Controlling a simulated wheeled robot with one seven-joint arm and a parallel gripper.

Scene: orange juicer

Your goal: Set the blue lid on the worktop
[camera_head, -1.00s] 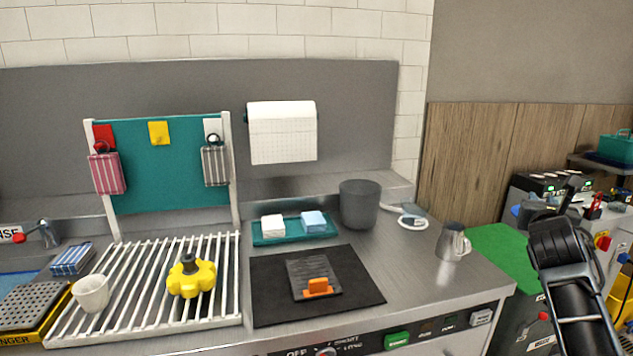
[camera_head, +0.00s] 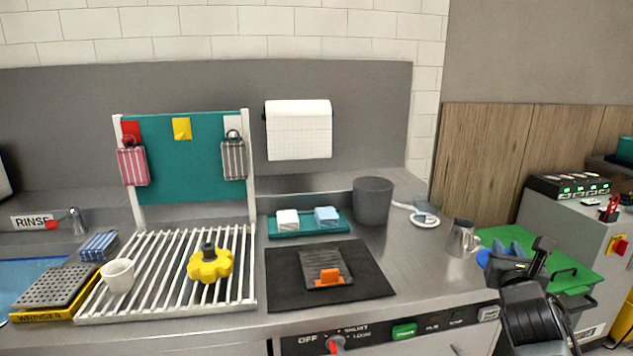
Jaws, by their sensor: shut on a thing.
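My gripper (camera_head: 508,262) is at the lower right, over the right end of the steel worktop (camera_head: 415,278) and the green surface beside it. It is shut on the blue lid (camera_head: 483,258). Only the lid's left edge and some raised dark blue parts show; my gripper and wrist hide the rest. The lid appears to be held just right of the metal jug (camera_head: 462,239). I cannot tell its exact height or whether it touches anything.
A black mat (camera_head: 370,275) with an orange-handled scraper (camera_head: 329,278) lies mid-worktop. Behind it are a teal tray (camera_head: 300,232) and a grey bin (camera_head: 372,201). Bare steel lies between mat and jug. At left, a white rack (camera_head: 150,290) holds a yellow knob-shaped thing (camera_head: 210,264) and white cup (camera_head: 118,276).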

